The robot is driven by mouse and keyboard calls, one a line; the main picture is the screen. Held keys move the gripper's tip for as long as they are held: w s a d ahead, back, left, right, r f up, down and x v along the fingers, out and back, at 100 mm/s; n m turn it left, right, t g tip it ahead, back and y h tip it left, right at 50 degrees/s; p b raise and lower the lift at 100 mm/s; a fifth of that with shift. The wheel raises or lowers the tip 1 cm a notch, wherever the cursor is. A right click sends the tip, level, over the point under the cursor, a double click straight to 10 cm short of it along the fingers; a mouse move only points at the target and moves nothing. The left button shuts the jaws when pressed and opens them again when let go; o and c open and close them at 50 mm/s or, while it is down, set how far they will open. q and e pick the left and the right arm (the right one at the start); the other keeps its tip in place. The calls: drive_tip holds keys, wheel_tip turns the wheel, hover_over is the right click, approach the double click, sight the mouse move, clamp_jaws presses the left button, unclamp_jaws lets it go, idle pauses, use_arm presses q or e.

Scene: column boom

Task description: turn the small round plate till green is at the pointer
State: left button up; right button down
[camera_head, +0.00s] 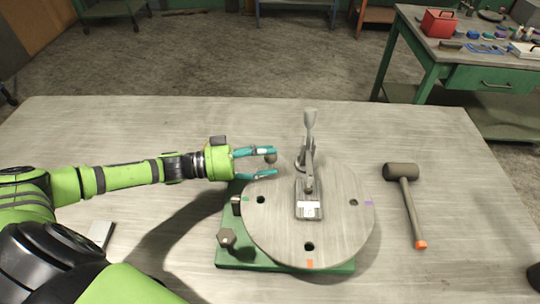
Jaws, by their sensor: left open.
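The round plate (335,240) is a grey disc on a green base (232,256). A green mark (246,199) shows at its left rim, an orange mark (310,264) at its near rim and a purple mark (369,203) at its right rim. My left gripper (272,162) is open at the plate's far left edge. A small dark round knob (271,158) shows between its teal fingers; I cannot tell whether they touch it. A small post (236,205) stands beside the green mark; I cannot tell whether it is the pointer. My right gripper is not in view.
An upright toggle clamp (309,150) stands on the plate's middle. A dark hex knob (227,238) sits at the base's left. A mallet (409,205) lies right of the plate. A light block (100,234) lies at the left. The table's far left is clear.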

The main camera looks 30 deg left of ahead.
use_arm(q)
drive_tip(key=v, duration=1)
drive_tip(key=shift+s+a, duration=0.3)
drive_tip(key=shift+r, duration=0.1)
